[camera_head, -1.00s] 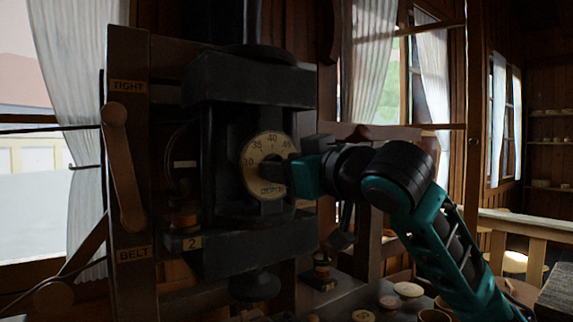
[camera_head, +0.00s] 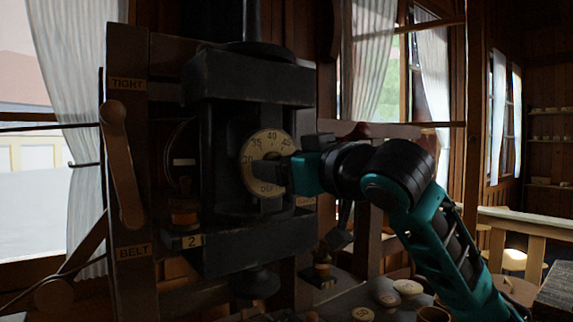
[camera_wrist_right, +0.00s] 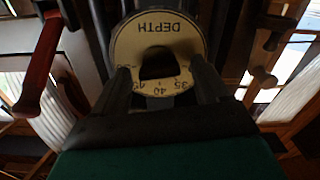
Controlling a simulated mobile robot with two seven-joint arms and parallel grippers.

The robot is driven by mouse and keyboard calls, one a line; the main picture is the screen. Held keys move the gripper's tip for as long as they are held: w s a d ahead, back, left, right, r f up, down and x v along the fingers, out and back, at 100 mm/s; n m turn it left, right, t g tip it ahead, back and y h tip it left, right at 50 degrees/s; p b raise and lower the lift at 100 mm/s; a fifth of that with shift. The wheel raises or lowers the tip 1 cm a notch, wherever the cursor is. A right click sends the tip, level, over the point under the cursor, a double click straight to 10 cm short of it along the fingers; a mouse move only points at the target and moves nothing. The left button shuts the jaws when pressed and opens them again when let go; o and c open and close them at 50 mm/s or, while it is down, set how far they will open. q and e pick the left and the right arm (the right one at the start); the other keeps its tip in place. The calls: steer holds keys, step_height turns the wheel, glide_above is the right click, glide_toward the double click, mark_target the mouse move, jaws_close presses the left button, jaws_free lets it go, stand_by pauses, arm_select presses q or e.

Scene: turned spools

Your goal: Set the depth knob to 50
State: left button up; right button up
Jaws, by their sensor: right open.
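The depth dial (camera_head: 254,152) is a round cream disc on the front of the dark machine, with 30, 35, 40 and 45 along its upper edge. In the right wrist view the dial (camera_wrist_right: 188,38) shows upside down with the word DEPTH. The dark depth knob (camera_wrist_right: 157,65) is at its centre. My right gripper (camera_head: 276,172) reaches in from the right, in front of the dial. In the right wrist view the open fingers of my right gripper (camera_wrist_right: 158,76) lie on either side of the knob; contact cannot be told. The knob's exact setting is unclear. My left gripper is out of view.
A wooden lever (camera_head: 122,165) stands at the left between the TIGHT and BELT labels. A spool (camera_head: 184,214) sits by the label 2. Several round wooden pieces, one of them a disc (camera_head: 407,287), lie on the bench below my right arm.

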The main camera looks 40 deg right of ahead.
arm_select(q)
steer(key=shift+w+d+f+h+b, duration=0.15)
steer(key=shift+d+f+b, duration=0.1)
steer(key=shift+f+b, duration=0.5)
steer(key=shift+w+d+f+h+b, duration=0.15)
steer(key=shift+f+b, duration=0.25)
steer(key=shift+b, duration=0.7)
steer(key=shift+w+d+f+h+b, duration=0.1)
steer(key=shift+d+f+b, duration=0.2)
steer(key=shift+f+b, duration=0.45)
arm_select(e)
steer(key=s+a, duration=0.1)
steer(key=s, duration=1.1)
steer(key=shift+s+a, duration=0.2)
steer(key=shift+s, duration=0.2)
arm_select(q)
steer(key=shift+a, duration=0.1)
